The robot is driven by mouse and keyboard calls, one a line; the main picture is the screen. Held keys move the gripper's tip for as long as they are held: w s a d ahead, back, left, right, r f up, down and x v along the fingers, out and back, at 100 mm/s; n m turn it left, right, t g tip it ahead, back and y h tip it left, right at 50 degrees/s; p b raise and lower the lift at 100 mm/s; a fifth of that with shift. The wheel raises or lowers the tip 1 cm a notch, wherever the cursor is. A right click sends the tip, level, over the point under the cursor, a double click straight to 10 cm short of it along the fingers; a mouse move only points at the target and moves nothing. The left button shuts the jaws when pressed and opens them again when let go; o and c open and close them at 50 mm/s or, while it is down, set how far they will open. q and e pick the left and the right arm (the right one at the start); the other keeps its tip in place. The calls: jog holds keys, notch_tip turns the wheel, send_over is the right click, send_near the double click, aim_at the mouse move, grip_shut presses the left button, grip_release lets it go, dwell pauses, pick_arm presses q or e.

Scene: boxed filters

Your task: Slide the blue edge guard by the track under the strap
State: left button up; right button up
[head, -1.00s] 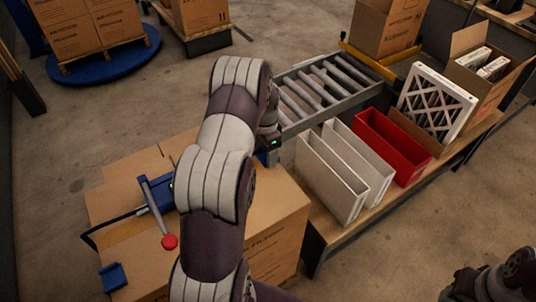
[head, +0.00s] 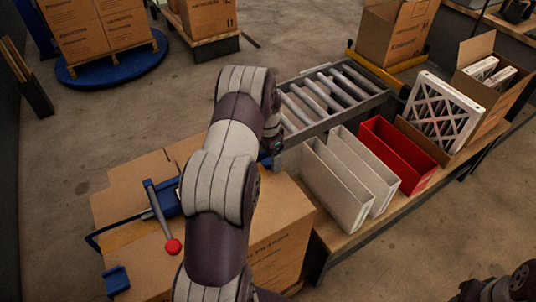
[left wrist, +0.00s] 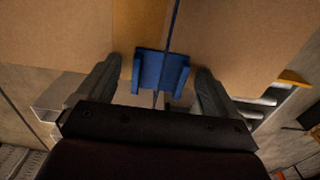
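The blue edge guard by the track (left wrist: 160,72) lies at the carton's edge in the left wrist view, with the thin dark strap (left wrist: 175,22) running to it and over it. In the head view only a sliver of this guard (head: 265,159) shows beside my arm. My left gripper (left wrist: 159,65) is open, one finger on each side of the guard, with a small gap on both sides. The large carton (head: 285,238) bears a blue tensioner (head: 168,198) with a grey handle and red knob. My right gripper (head: 500,288) is at the lower right corner, its fingers unclear.
A second blue edge guard (head: 116,280) sits at the carton's near left. The roller track (head: 330,97) stands behind the carton. White bins (head: 335,185), a red bin (head: 398,155) and a framed filter (head: 441,112) stand on a bench to the right.

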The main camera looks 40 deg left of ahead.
pick_arm(q)
notch_tip(320, 180, up, 13)
jog(key=p, duration=0.2)
jog(key=shift+f, duration=0.15)
